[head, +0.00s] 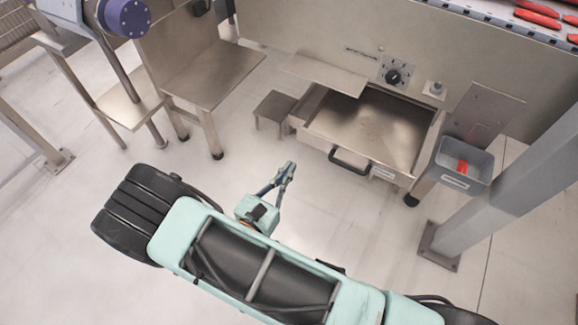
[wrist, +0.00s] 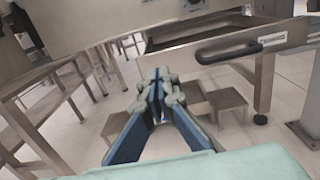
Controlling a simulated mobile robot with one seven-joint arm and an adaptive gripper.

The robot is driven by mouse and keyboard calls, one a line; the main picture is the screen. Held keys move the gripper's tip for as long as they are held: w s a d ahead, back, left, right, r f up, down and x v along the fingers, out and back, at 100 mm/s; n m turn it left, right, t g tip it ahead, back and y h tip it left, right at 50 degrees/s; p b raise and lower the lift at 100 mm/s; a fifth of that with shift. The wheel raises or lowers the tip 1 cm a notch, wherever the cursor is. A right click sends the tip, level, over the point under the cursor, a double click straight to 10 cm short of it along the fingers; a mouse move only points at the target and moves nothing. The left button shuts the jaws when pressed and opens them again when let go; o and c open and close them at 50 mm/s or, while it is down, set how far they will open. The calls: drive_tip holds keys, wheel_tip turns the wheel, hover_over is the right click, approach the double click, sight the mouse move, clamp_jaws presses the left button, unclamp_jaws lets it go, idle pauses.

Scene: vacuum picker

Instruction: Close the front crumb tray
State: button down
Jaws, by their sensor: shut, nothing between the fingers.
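The front crumb tray (head: 374,124) is a shallow metal drawer, pulled out from the machine's front below a dial panel. Its front panel has a black bar handle (head: 349,161) and a small white label. In the wrist view the tray's front (wrist: 285,38) and its black handle (wrist: 228,51) show at the upper right. My gripper (head: 288,168) is in front of the tray, left of the handle and apart from it. In the wrist view my gripper (wrist: 158,76) has its fingertips together with nothing between them.
A small metal stool (head: 274,107) stands left of the tray. A grey bin (head: 462,164) with red items hangs to its right, near a thick grey post (head: 500,180). A metal table (head: 207,75) stands at the left. The floor before the tray is clear.

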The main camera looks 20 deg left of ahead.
sight(313, 134)
drive_tip(key=w, duration=0.3)
drive_tip(key=w+b, duration=0.1)
drive_tip(key=w, duration=0.3)
drive_tip(key=w+b, duration=0.1)
drive_tip(key=w, duration=0.3)
drive_tip(key=shift+w+d, duration=0.15)
drive_tip(key=shift+d, duration=0.25)
drive_tip(key=shift+w, duration=0.1)
